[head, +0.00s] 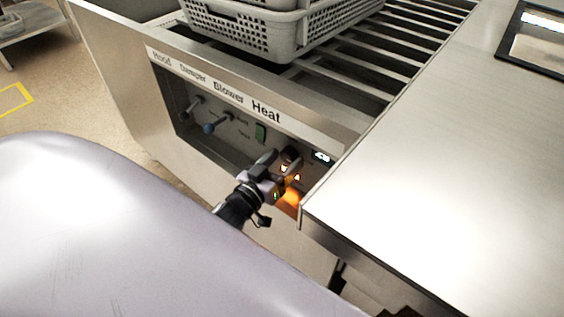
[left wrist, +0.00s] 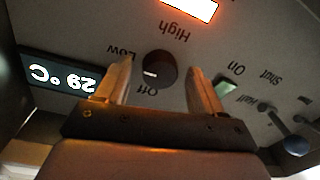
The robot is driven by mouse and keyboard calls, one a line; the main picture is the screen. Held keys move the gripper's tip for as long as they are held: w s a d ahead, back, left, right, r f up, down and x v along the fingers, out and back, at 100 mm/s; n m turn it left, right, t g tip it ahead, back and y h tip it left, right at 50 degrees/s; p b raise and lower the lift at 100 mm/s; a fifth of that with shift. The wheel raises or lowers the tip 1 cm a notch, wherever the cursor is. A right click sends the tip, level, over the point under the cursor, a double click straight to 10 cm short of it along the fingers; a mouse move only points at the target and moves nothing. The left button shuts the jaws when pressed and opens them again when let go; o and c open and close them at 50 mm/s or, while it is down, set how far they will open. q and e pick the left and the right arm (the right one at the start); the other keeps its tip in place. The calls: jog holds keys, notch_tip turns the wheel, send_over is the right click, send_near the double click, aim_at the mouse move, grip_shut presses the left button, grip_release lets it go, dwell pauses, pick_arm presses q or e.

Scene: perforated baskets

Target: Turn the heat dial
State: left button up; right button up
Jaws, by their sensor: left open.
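The heat dial (left wrist: 161,69) is a round dark knob with a white mark, ringed by the words Off, Low and High, which appear upside down in the left wrist view. The mark lies on the knob's left side, near Off. My left gripper (left wrist: 160,82) is open, with one finger on each side of the dial and a visible gap to it on both sides. In the head view my left gripper (head: 284,166) is at the recessed panel under the Heat label, and the dial is partly hidden by it. My right gripper is not in view.
A green switch (head: 261,132) and lever knobs, one blue (head: 209,128), are left of the dial in the head view. A steel counter edge (head: 325,215) is close on the right. Grey perforated baskets (head: 285,40) stand on rails above.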

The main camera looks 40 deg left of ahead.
pick_arm(q)
jog(key=c, duration=1.1)
jog(key=shift+o, duration=0.2)
